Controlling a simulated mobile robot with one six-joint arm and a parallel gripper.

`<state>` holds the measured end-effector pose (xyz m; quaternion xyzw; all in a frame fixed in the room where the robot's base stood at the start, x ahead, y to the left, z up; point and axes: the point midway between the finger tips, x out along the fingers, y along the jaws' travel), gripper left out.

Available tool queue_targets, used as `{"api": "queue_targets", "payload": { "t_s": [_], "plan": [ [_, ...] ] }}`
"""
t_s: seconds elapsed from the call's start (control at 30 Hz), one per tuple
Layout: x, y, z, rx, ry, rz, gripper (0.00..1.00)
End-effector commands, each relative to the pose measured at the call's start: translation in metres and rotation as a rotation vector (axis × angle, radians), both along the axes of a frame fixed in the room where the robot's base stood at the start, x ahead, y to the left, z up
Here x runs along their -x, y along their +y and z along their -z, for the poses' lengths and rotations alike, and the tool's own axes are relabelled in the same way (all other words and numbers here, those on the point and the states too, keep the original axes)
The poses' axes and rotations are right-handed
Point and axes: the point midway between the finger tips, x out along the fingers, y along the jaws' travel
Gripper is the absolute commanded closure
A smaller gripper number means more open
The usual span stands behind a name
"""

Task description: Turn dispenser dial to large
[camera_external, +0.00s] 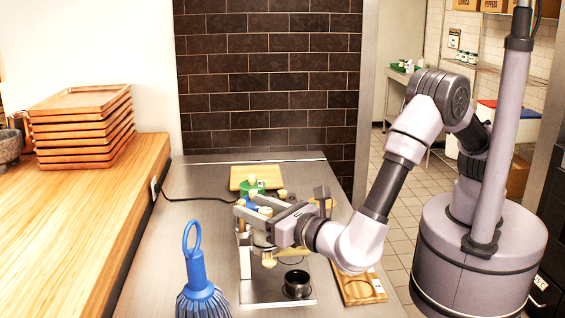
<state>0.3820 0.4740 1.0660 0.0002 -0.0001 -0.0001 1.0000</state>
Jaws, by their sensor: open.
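The dispenser (246,272) is a metal unit with an upright plate and a flat base on the steel counter. A pale spout-like part (269,261) shows below my gripper. A small black cup (297,284) stands on the base. My gripper (246,207) is open and reaches in from the right, in front of the dispenser's upper part. Its fingers point left, with pale tips. The dial cannot be made out; the gripper covers most of the upper part. Whether the fingers touch the dispenser, I cannot tell.
A blue whisk-like brush (203,285) stands left of the dispenser. A wooden tray (360,286) lies to the right, and a wooden board (255,177) with a green item (251,188) behind. Stacked wooden trays (82,125) sit on the left wooden counter. The steel counter's left part is mostly clear.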

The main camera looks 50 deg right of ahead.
Motion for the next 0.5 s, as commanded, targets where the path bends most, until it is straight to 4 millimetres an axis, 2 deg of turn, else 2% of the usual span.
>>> {"api": "queue_targets", "payload": {
  "t_s": [0.23,0.27,0.4,0.5],
  "plan": [
    [-0.0012,0.0001,-0.0003,0.000,0.000,0.000,0.53],
    [-0.0012,0.0001,-0.0003,0.000,0.000,0.000,0.57],
    [-0.0011,0.0001,-0.0002,0.000,0.000,0.000,0.84],
    [-0.0010,0.0001,-0.0001,0.000,0.000,0.000,1.00]
  ]
}}
